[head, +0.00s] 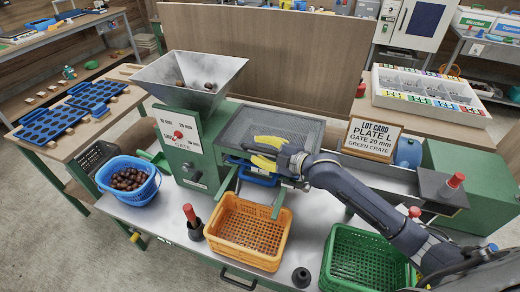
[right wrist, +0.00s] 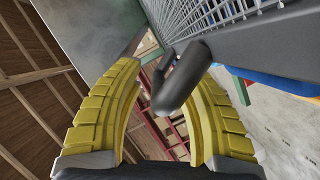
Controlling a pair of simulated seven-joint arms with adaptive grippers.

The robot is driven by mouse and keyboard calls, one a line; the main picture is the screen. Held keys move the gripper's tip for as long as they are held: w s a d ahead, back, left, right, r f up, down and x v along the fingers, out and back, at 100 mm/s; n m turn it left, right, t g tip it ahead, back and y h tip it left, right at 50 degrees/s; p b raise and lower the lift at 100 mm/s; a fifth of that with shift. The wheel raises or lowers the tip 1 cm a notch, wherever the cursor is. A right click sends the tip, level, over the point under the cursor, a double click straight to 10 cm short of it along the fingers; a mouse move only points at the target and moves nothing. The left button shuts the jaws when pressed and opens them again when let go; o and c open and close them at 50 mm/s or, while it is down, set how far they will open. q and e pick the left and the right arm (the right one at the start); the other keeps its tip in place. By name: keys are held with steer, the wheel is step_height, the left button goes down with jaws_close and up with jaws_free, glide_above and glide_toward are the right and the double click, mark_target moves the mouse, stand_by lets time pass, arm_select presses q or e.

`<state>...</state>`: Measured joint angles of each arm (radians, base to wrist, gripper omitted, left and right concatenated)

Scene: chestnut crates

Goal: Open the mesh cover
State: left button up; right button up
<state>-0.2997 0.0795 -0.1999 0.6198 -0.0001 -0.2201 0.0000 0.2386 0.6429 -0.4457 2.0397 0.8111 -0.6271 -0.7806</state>
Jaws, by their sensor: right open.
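The mesh cover (head: 275,122) is a grey framed mesh panel on top of the green machine, right of the metal hopper (head: 188,70). It appears closed, lying nearly flat. In the right wrist view the cover's mesh (right wrist: 225,18) fills the upper right, and a dark bar handle (right wrist: 183,78) sticks out from its frame. My right gripper (head: 255,149) is at the cover's front edge. Its yellow fingers are open, and the handle lies between them in the right wrist view (right wrist: 165,88). Contact with the handle cannot be told. My left gripper is out of view.
An orange crate (head: 282,219) stands below my right gripper, with a green crate (head: 335,262) to its right. A blue basket of chestnuts (head: 103,181) is at left. A lot card (head: 347,139) stands right of the cover. A wooden panel (head: 270,40) rises behind.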

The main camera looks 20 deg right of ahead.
steer(key=shift+o, duration=0.3)
jaws_close()
stand_by(0.5)
